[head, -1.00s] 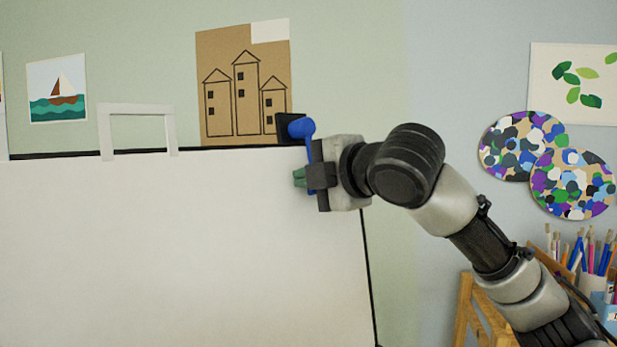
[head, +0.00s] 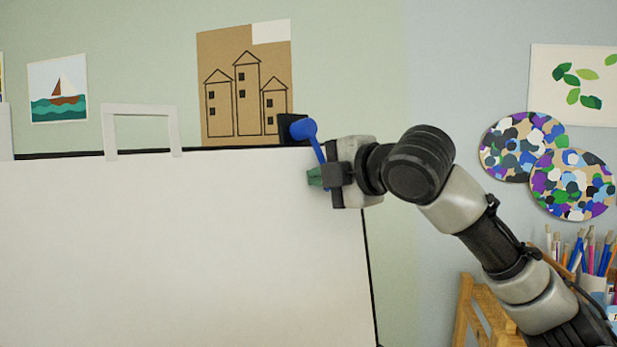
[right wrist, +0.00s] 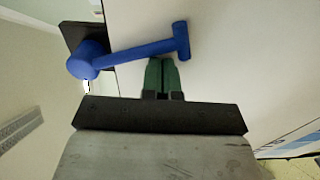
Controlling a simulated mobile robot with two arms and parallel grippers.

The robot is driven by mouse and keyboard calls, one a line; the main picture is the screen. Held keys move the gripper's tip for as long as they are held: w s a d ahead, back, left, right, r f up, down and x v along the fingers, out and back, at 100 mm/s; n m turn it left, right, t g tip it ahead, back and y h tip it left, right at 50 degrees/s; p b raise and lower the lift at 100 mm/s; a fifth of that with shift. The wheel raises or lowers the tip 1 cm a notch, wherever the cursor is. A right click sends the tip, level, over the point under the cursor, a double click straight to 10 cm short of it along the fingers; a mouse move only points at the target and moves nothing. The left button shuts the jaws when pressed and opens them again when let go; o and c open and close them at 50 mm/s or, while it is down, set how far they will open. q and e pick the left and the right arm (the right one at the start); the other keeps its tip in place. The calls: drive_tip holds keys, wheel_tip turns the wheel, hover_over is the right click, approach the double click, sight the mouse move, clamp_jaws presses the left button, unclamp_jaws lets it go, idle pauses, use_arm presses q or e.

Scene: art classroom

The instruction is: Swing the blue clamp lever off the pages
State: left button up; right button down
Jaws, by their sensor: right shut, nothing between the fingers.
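The blue clamp lever (head: 317,145) is pivoted on a black clamp block (head: 291,128) at the top right corner of the white pages (head: 180,240). In the head view it slants down to the right, partly hidden by my right gripper (head: 315,177). In the right wrist view the lever (right wrist: 135,53) runs from its round hub to a crosswise end that lies over the white sheet. My right gripper (right wrist: 161,76), with green fingertips, is shut and empty just beside the lever. Whether it touches the lever is unclear. My left gripper is out of view.
A white handle-shaped frame (head: 140,110) stands at the board's top edge. Brush pots (head: 592,285) and a wooden stand (head: 480,315) are at the lower right. Pictures and two painted palettes (head: 571,184) hang on the wall behind.

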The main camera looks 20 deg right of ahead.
drive_tip(key=shift+w+d, duration=0.25)
drive_tip(key=shift+d, duration=0.45)
drive_tip(key=shift+d+r, duration=0.1)
drive_tip(key=shift+w+d+r, duration=0.15)
drive_tip(key=shift+w+d, duration=0.05)
drive_tip(key=shift+d, duration=0.2)
drive_tip(key=shift+w+d+r, duration=0.15)
drive_tip(key=shift+d, duration=0.2)
drive_tip(key=shift+w+d+r, duration=0.35)
drive_tip(key=shift+d+r, duration=0.25)
drive_tip(key=shift+d, duration=0.1)
